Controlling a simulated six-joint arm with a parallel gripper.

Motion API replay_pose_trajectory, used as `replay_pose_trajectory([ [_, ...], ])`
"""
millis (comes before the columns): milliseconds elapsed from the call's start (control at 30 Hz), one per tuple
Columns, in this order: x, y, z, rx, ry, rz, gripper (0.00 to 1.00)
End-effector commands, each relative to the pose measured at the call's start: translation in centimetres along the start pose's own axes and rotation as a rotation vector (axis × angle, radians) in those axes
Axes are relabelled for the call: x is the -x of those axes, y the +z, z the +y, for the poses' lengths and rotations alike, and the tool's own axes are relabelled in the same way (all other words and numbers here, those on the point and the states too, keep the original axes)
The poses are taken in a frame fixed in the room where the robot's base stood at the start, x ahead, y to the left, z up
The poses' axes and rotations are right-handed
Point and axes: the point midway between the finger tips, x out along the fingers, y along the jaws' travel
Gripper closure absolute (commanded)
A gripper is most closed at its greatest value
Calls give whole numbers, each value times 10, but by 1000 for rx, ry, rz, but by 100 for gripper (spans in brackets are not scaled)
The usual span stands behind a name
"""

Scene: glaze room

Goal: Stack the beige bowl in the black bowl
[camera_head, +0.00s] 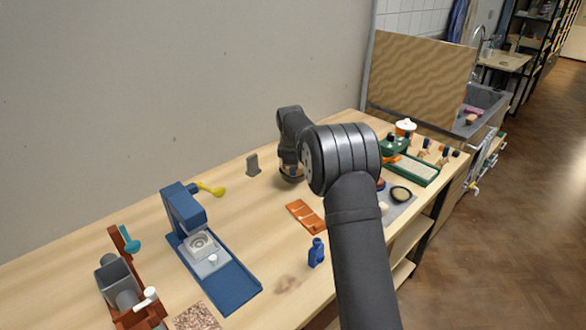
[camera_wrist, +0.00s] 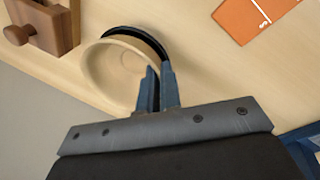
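The beige bowl (camera_wrist: 104,72) is in the wrist view, open side towards the camera. The black bowl (camera_wrist: 138,33) shows as a dark arc along the beige bowl's far and right edge, mostly hidden behind it. I cannot tell whether the beige bowl rests inside it or hangs just above it. My gripper (camera_wrist: 156,76) has its two blue fingers close together across the beige bowl's near right rim, pinching its wall. In the head view, the black bowl (camera_head: 291,178) is a small dark shape on the bench beneath my gripper, partly hidden by my arm.
A wooden box with a round knob (camera_wrist: 45,22) is close left of the bowls in the wrist view. A blue machine (camera_head: 186,217) stands left. A green tray (camera_head: 412,169) is right.

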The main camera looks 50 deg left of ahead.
Motion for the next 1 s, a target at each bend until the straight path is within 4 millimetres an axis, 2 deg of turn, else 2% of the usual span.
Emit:
replay_pose_trajectory([
  [233, -5, 0, -1, 0, 0, 0, 100],
  [300, -5, 0, -1, 0, 0, 0, 82],
  [367, -5, 0, -1, 0, 0, 0, 74],
  [667, -3, 0, 0, 0, 0, 0, 74],
  [833, 17, 0, 1, 0, 3, 1, 74],
  [1000, 55, 0, 1, 0, 4, 2, 74],
])
